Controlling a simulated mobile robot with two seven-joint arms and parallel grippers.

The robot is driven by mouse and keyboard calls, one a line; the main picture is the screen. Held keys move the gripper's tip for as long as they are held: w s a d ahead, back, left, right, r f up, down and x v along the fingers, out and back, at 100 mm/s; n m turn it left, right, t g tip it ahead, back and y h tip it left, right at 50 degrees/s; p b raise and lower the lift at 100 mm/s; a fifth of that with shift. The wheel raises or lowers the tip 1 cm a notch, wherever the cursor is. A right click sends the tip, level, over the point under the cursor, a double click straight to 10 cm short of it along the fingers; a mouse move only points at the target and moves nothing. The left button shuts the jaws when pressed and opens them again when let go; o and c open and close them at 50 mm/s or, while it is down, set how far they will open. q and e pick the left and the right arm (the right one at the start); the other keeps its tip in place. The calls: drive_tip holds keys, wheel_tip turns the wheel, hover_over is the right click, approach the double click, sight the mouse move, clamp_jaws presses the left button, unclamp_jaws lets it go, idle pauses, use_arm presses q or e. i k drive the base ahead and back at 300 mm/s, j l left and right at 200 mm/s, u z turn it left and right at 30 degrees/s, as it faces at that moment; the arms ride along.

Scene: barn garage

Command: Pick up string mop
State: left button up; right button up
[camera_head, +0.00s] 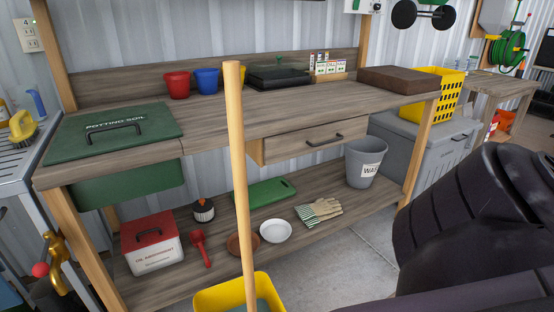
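A long pale wooden handle (240,170), which looks like the string mop's, stands nearly upright in front of the bench. Its lower end goes down into a yellow bucket (212,296) at the bottom edge of the picture. The mop head is not clearly visible; the bucket is cut off by the frame. A large dark arm part of mine fills the lower right. Neither gripper is in view, and nothing is seen touching the handle.
A wooden potting bench (205,130) stands close behind the handle, with a lower shelf holding a red-lidded box (151,243), a white bowl (276,231) and a grey bucket (364,163). A grey chest (425,145) stands at right. Concrete floor (345,265) is clear right of the handle.

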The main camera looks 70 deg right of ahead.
sight(231, 68)
drive_tip(key=z, duration=1.25)
